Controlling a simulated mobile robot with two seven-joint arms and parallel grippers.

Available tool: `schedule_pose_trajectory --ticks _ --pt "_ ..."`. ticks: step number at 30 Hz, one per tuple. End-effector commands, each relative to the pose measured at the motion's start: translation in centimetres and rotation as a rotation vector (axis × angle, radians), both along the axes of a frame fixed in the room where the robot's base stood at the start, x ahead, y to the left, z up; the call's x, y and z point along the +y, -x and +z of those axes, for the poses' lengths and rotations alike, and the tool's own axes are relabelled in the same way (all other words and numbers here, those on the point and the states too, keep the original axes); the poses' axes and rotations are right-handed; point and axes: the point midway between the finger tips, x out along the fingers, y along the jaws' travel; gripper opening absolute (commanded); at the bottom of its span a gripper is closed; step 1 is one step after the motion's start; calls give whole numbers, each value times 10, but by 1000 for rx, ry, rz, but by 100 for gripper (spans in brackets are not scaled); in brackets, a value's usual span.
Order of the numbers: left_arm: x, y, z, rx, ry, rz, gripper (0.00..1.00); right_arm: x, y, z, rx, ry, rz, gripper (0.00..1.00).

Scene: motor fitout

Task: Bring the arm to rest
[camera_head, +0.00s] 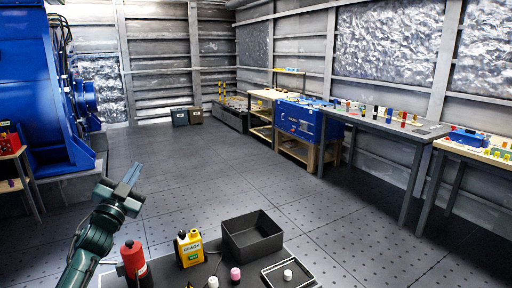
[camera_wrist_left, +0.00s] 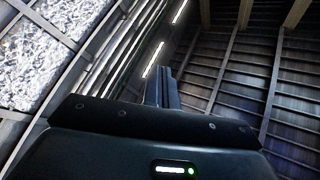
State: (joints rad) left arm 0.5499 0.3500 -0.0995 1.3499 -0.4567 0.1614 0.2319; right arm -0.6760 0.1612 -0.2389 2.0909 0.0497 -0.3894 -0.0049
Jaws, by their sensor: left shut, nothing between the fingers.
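My left arm comes in from the lower left in the head view, dark green. Its gripper (camera_head: 129,180) is raised above the floor, left of the small table at the bottom, and points up and away. The fingers are shut with nothing between them. In the left wrist view the shut fingers (camera_wrist_left: 162,88) stand against the wall and ceiling, with no object at them. My right gripper is not in view.
The near table holds a red bottle (camera_head: 134,262), a yellow container (camera_head: 189,248), a black bin (camera_head: 252,236) and a tray (camera_head: 290,270). Workbenches (camera_head: 385,125) line the right wall. A blue machine (camera_head: 40,90) stands at left. The middle floor (camera_head: 190,160) is clear.

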Motion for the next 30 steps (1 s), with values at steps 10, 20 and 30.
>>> schedule_pose_trajectory --ticks 10,20,30 --pt "47 -16 -88 476 290 200 0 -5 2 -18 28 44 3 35" --pt "-23 64 -215 663 281 108 0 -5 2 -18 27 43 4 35" --pt "-120 250 -335 938 361 -26 0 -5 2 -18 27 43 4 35"
